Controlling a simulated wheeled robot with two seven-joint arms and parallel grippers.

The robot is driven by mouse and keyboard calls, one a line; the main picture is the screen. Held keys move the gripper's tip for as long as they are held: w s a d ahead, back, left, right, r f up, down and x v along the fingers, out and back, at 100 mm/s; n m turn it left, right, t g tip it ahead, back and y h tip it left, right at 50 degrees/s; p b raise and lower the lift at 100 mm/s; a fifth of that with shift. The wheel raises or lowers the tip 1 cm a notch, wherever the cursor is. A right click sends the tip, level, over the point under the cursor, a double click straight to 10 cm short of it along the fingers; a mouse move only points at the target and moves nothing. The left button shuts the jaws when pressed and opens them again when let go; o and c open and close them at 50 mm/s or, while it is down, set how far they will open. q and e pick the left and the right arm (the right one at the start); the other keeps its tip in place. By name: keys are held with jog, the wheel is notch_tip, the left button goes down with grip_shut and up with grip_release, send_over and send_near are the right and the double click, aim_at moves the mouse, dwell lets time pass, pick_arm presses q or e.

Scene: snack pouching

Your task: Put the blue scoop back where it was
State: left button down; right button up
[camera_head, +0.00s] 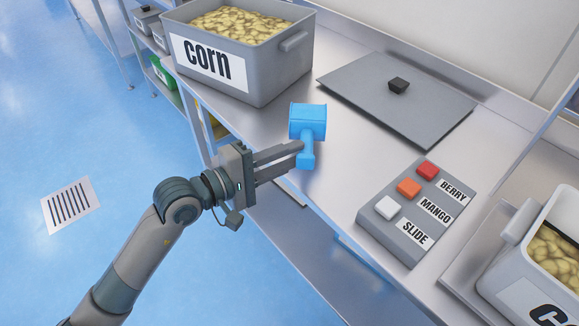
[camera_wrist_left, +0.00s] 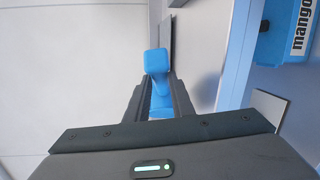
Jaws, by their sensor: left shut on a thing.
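The blue scoop (camera_head: 308,122) is at the front edge of the metal table, with its cup up and its handle pointing down toward the table's front. My left gripper (camera_head: 299,153) comes in from the left and is shut on the scoop's handle. In the left wrist view the scoop (camera_wrist_left: 157,64) sits between the two dark fingers (camera_wrist_left: 162,100). Whether the scoop touches the table top is hard to tell. My right gripper is in neither view.
A grey bin labelled corn (camera_head: 177,53) stands behind the scoop. A flat grey lid (camera_head: 430,108) with a black knob lies to the right. A button box (camera_head: 385,235) with berry, mango and slide labels sits front right. A second bin (camera_head: 513,240) is at the right edge.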

pick_arm(q)
jog(key=shift+f, duration=2.05)
jog(key=c, duration=1.6)
grip_release()
jog(key=shift+o, duration=0.3)
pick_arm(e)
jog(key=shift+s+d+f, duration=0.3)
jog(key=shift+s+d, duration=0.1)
pick_arm(q)
jog(key=shift+r+p, duration=0.15)
jog(key=shift+p, duration=0.15)
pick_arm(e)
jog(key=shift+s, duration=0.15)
